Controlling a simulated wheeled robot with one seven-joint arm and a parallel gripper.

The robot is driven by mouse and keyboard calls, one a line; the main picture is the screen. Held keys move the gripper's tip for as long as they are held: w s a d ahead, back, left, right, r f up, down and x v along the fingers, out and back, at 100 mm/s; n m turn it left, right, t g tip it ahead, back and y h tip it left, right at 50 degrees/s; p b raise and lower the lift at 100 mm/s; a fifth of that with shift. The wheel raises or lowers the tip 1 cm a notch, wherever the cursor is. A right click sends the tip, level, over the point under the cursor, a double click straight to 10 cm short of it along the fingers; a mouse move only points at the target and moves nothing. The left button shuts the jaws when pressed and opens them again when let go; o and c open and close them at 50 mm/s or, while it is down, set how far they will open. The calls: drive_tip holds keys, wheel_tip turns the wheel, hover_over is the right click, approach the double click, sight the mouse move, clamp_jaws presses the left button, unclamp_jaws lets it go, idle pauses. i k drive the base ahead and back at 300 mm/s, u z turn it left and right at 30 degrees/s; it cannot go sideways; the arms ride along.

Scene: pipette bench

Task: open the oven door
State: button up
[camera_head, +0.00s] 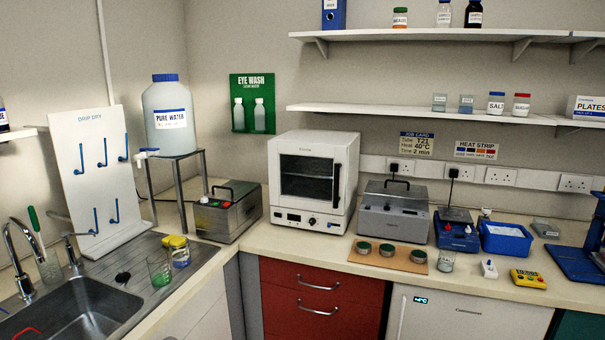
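The white oven (314,180) stands on the bench near the corner, at the middle of the head view. Its door (306,177) is shut and has a dark window with racks showing behind it. A black vertical handle (336,186) is on the door's right side. Below the door is a control strip (302,218) with a small display and a knob. My gripper is not in view.
A grey lidded bath (392,211) stands close to the oven's right, and a metal box with a black handle (228,211) to its left. A cork mat (375,255) with several green-topped dishes lies at front right. Bench directly before the oven is clear but narrow. Red drawers (318,285) are below.

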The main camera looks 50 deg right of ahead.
sight(339, 153)
drive_tip(key=z, duration=0.25)
drive_tip(key=i, duration=0.95)
drive_tip(key=z, duration=0.5)
